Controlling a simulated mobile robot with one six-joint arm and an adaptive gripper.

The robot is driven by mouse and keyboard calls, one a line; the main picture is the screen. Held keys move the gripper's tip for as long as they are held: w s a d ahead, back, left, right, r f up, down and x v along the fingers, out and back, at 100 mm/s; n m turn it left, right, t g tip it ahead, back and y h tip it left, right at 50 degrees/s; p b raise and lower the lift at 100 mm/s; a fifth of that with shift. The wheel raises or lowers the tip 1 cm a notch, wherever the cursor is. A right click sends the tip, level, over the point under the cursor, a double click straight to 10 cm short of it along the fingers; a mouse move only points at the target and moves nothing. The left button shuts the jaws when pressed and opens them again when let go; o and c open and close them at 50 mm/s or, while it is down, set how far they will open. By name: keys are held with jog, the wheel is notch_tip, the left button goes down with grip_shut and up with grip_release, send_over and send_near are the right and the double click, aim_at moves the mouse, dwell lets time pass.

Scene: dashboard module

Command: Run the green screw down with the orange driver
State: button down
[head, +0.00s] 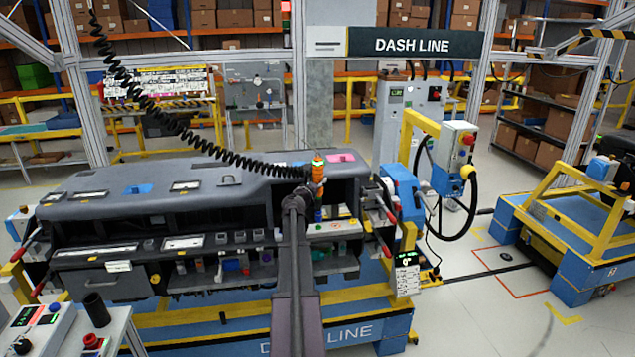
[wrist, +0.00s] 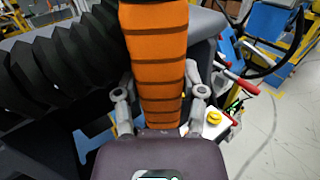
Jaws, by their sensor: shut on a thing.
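The orange driver (head: 318,168) stands roughly upright in my gripper (head: 316,186), over the right part of the dashboard module (head: 150,197). In the wrist view the ribbed orange driver (wrist: 155,50) runs between the two grey fingers of my gripper (wrist: 160,98), which are shut on it. A black coiled cord (head: 165,105) runs from above to the driver's top. I cannot pick out the green screw for sure; small coloured parts line the module's front ledge, and my arm covers part of it. The driver's tip is hidden in the wrist view.
The module sits on a blue and yellow carrier (head: 190,325). Red-tipped levers (head: 387,217) stick out at its right end. A blue and yellow station (head: 402,180) stands close on the right. A button panel (head: 50,325) is at the front left.

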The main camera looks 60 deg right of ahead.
aim_at(316, 174)
jog(key=shift+r+p, duration=1.4)
jog(key=shift+r, duration=0.2)
jog(key=shift+f, duration=0.15)
